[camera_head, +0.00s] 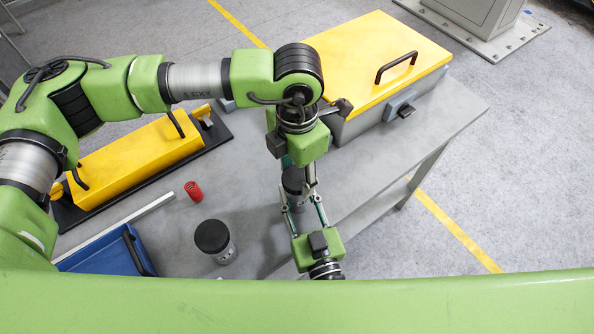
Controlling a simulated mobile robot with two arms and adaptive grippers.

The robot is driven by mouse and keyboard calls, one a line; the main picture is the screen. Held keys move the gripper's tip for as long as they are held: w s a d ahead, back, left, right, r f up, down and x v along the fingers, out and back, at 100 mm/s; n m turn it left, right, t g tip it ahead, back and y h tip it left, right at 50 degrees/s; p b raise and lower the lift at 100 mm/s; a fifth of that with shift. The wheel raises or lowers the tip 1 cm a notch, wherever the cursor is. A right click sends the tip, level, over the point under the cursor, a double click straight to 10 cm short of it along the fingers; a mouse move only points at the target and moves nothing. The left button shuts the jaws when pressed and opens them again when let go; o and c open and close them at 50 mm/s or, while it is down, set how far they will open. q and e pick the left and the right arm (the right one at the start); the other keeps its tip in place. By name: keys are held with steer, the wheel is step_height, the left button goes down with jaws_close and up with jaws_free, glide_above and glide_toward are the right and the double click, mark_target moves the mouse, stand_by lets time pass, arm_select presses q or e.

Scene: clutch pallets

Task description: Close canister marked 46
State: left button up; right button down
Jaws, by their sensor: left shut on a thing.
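A grey canister with a dark top (293,183) stands near the table's right part, partly hidden by both grippers. My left gripper (300,180) points down over it and is shut on its upper part; I cannot tell lid from body there. My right gripper (304,203) comes from the near side, its fingers spread on either side of the canister lower down; whether they touch it is unclear. A second grey canister with a black lid (212,238) stands upright to the left. No number is legible on either canister.
A large yellow-lidded case (365,55) stands at the back right. The table's right edge is close.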

arm_select(q)
steer(key=shift+m, duration=0.7)
steer(key=o, duration=1.3)
step_height(320, 180, up, 12)
arm_select(e)
steer(key=c, duration=1.4)
jaws_free()
